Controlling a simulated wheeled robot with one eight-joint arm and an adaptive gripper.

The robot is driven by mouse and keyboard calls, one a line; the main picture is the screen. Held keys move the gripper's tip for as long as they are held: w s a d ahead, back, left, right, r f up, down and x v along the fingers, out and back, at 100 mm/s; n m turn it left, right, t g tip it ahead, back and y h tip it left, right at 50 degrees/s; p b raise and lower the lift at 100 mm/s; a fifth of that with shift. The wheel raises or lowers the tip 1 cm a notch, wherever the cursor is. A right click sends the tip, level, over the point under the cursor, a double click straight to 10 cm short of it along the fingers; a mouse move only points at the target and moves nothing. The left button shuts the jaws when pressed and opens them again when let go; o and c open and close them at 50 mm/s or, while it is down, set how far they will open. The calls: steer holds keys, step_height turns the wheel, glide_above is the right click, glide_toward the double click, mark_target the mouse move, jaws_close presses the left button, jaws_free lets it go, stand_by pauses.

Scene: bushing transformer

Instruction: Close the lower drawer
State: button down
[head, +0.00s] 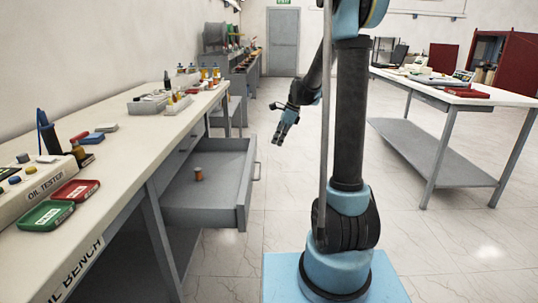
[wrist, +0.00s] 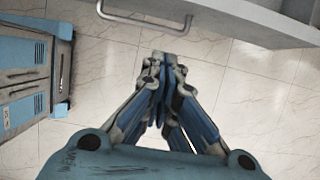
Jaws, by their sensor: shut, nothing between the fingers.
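The grey lower drawer (head: 244,213) stands pulled out from under the left bench in the head view. A small brown cylinder (head: 198,174) stands inside it. The drawer's metal handle (head: 257,170) is on its front face; a handle (wrist: 145,22) and a grey front panel (wrist: 250,18) also show at the top of the wrist view. My gripper (head: 277,142) is to the right of the drawer front, apart from it and pointing downward. In the wrist view my gripper (wrist: 163,60) has its fingertips together with nothing between them, below the handle in the picture and not touching it.
The left bench (head: 127,150) carries an oil tester (head: 45,185), green and red trays and several bottles. A white-topped table (head: 455,97) with a lower shelf stands at the right. The tiled floor between them is free apart from my base.

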steer(key=shift+w+a+f, duration=0.1)
steer(key=shift+a+f, duration=1.2)
steer(key=shift+f, duration=0.2)
steer(key=shift+s+a+f, duration=0.1)
steer(key=shift+a+f, duration=1.15)
steer(key=shift+f, duration=0.25)
steer(key=shift+w+a+f, duration=0.1)
steer(key=shift+a+f, duration=1.2)
steer(key=shift+f, duration=0.2)
steer(key=shift+a, duration=0.1)
